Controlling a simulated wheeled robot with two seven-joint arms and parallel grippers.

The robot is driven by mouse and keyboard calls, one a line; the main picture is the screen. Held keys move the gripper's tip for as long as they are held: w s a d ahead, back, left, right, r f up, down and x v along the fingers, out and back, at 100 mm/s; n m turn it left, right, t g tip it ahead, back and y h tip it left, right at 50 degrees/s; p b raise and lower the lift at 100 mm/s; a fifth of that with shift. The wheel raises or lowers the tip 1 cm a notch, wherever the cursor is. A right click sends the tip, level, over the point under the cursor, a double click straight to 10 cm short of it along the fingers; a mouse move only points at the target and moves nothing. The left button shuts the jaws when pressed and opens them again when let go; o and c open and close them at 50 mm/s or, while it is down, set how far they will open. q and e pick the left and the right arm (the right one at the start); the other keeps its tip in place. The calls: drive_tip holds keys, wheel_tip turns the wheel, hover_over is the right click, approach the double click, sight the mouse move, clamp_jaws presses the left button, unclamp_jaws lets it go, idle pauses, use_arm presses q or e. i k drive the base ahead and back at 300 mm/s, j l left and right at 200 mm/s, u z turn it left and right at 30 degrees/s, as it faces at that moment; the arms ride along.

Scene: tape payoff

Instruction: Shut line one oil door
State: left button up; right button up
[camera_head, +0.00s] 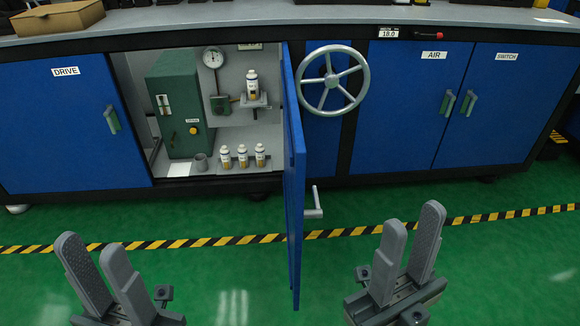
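The blue oil door (295,190) stands wide open, swung out toward me and seen nearly edge-on. Its grey handle (314,204) sticks out on the right side of the door. The open compartment (235,150) to its left shows a green machine, a gauge and several small bottles. My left gripper (92,255) is open and empty, low at the left, well apart from the door. My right gripper (412,235) is open and empty, to the right of the door and its handle, touching neither.
A grey handwheel (333,80) is on the cabinet front right of the opening. Closed blue doors stand at left, labelled DRIVE (65,71), and at right, labelled AIR (434,55) and SWITCH (507,57). A striped tape line (190,243) crosses the clear green floor. A cardboard box (58,17) sits on the countertop.

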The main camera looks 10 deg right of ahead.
sight(295, 147)
drive_tip(key=l+u, duration=0.45)
drive_tip(key=l, duration=1.05)
